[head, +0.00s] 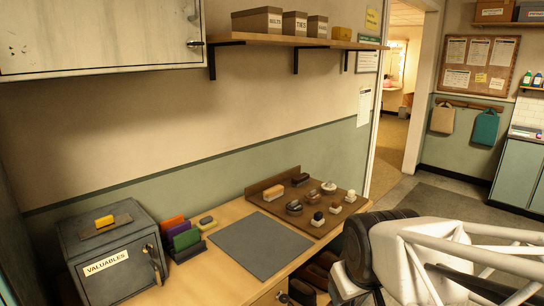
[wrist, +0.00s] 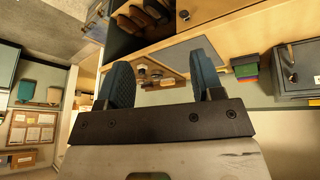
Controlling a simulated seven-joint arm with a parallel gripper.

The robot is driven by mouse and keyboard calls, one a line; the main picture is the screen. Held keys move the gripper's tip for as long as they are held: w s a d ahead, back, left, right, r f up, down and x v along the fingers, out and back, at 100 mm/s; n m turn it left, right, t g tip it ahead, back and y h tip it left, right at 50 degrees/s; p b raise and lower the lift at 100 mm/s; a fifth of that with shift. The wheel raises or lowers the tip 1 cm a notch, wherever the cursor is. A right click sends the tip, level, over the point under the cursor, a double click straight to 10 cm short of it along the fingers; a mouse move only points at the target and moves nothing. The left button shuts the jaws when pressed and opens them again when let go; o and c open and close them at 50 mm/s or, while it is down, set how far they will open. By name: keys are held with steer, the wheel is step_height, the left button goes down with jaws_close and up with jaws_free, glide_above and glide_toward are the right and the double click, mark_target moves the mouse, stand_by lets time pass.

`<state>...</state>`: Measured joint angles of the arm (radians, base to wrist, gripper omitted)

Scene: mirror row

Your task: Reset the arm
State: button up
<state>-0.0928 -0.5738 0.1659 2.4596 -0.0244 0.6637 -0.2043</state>
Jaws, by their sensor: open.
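My gripper (wrist: 163,82) shows in the wrist view, with its two blue pads wide apart and nothing between them. The wrist picture is upside down, and the bench and cabinet lie beyond the fingers. In the head view my white and black arm (head: 440,250) fills the lower right, in front of the bench's right end. The gripper's fingers cannot be made out there.
A wooden bench (head: 222,260) holds a grey safe (head: 115,272), colored upright items in a rack (head: 181,238), a dark grey mat (head: 260,243) and a brown board (head: 330,222) with several small items. A shelf (head: 290,41) hangs above. Open floor (head: 410,178) lies behind my arm.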

steer(key=s+d+m+g, duration=0.2)
steer(key=s+d+m, duration=0.1)
steer(key=s, duration=0.5)
steer(key=shift+d+r+m, duration=0.3)
steer(key=shift+r+m, duration=0.1)
stand_by(0.5)
